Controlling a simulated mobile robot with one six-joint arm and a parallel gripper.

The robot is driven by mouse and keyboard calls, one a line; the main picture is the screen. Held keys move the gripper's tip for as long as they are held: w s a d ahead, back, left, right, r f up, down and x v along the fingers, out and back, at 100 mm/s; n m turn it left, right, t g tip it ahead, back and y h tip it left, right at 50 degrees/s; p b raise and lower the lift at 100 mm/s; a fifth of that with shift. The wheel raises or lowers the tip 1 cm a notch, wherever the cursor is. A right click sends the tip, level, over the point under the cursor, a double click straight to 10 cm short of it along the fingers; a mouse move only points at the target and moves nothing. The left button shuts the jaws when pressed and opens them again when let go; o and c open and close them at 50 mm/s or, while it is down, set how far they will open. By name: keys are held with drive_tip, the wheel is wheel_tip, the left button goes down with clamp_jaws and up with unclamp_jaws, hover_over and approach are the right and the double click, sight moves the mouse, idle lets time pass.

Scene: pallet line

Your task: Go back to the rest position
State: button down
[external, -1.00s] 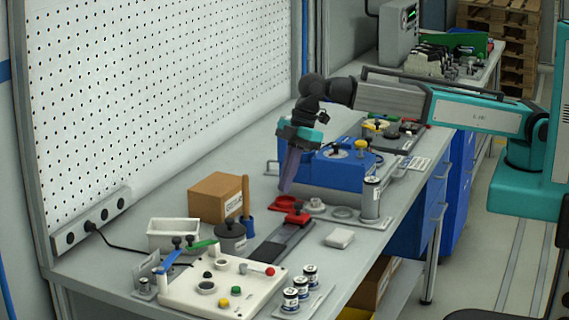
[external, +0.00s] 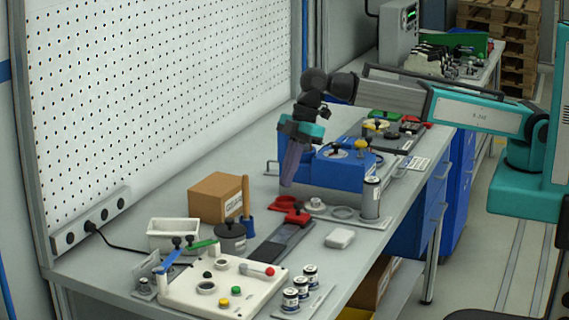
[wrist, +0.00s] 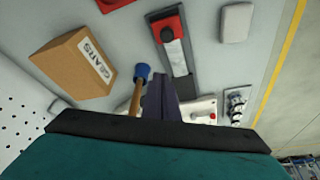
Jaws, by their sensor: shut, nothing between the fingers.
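My gripper (external: 289,184) is shut and empty. In the external view its purple fingers point down above the workbench (external: 265,193), left of the blue box-shaped unit (external: 335,173). In the wrist view the gripper (wrist: 162,78) shows its fingers together at the middle, with nothing between them. My teal and grey arm reaches in from the right, and its wrist is bent downward.
A white fixture plate (external: 222,286) is in front. A pegboard (external: 150,100) stands behind.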

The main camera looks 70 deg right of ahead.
drive_tip(key=shift+d+p+x, duration=0.15)
drive_tip(key=shift+p+x, duration=0.25)
drive_tip(key=shift+x, duration=1.15)
drive_tip(key=shift+d+p+x, duration=0.1)
drive_tip(key=shift+p+x, duration=0.25)
drive_tip(key=shift+x, duration=1.25)
drive_tip(key=shift+s+a+f, duration=0.25)
drive_tip(key=shift+s+a, duration=0.55)
drive_tip(key=shift+s, duration=0.05)
drive_tip(key=a+p, duration=0.2)
drive_tip(key=a, duration=1.6)
drive_tip(key=shift+a+f, duration=0.1)
drive_tip(key=c, duration=2.5)
unclamp_jaws()
